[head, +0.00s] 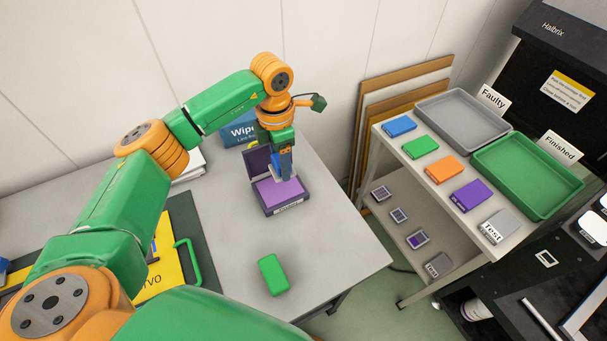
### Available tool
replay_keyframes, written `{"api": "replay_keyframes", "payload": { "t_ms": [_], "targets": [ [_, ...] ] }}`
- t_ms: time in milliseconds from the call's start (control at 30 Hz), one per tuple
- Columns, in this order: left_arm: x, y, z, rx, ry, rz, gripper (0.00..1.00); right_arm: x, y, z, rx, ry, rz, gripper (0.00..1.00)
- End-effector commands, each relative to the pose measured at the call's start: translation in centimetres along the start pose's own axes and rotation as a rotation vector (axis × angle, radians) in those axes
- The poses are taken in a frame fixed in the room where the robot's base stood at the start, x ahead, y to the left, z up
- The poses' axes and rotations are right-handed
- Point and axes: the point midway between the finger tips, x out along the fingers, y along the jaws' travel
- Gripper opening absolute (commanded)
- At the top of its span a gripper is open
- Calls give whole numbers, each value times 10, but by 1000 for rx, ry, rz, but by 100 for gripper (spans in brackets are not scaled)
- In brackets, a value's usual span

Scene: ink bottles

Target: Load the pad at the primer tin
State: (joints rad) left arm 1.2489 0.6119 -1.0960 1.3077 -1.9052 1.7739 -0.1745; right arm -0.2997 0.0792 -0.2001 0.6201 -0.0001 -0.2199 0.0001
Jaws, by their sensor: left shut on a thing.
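An open dark purple tin (267,208) with a bright purple inside stands on the grey table, its lid raised at the back and a small label on its front. It looks like the primer tin. My left gripper (286,157) points down over the tin and is shut on a pale pad (281,174), which is partly hidden by the gripper. The pad is over or in the tin's back part; I cannot tell whether it touches the purple surface. My right gripper is not in view.
A green block (273,275) lies on the table (335,235) in front of the tin. A blue box (238,131) stands behind. At right, a cart holds several coloured blocks, a grey tray (463,121) and a green tray (527,176). The table right of the tin is clear.

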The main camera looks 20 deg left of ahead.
Motion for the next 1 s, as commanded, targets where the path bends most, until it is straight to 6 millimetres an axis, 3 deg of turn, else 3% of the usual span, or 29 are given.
{"api": "replay_keyframes", "payload": {
  "t_ms": [267,633,1000],
  "targets": [
    [13,11,-7,-49,-1,-1,17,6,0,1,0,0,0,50],
    [62,11,-6,-46,-2,-2,17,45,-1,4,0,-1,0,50],
    [64,10,-6,-45,-2,-2,17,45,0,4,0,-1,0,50]
  ]
}}
